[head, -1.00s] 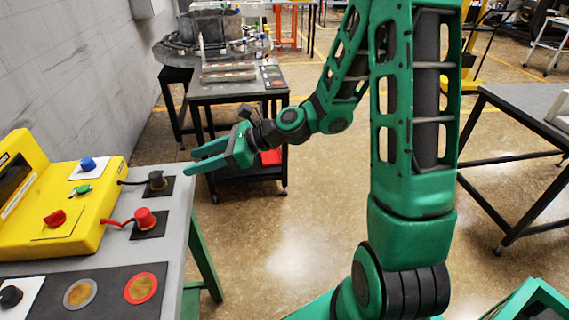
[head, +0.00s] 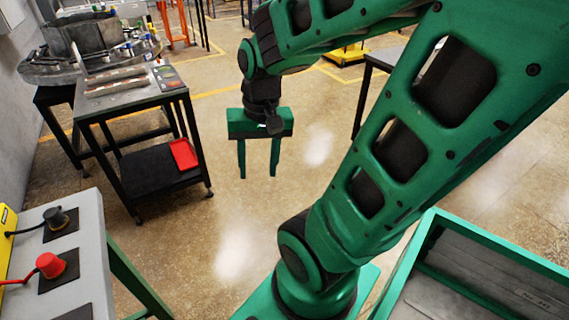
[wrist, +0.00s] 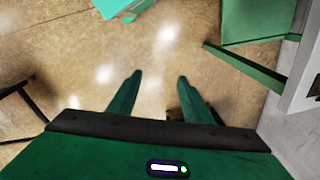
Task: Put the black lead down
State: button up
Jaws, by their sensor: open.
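The black lead (head: 56,218) stands on a dark square pad on the grey bench at the lower left of the head view. Its cable runs left toward the yellow unit. My gripper (head: 258,175) hangs over the open floor, pointing down, with its two green fingers apart and nothing between them. It is well to the right of the black lead and apart from it. In the wrist view my gripper (wrist: 157,75) is also open and empty above the floor. The lead does not show there.
The red lead (head: 50,265) sits on its pad nearer me on the grey bench (head: 88,235). The yellow unit (head: 8,225) is cut off at the left edge. A black trolley with a red tray (head: 183,154) stands behind. A green-rimmed bin (head: 480,240) is at right. Floor between is clear.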

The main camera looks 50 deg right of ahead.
jog(key=s+d+r+n+g, duration=0.1)
jog(key=s+d+r, duration=0.1)
jog(key=s, duration=0.4)
jog(key=shift+s+d, duration=0.4)
jog(key=shift+d, duration=0.1)
jog(key=shift+w+f, duration=0.3)
jog(key=shift+w, duration=0.45)
jog(key=c, duration=0.3)
jog(key=shift+c, duration=0.3)
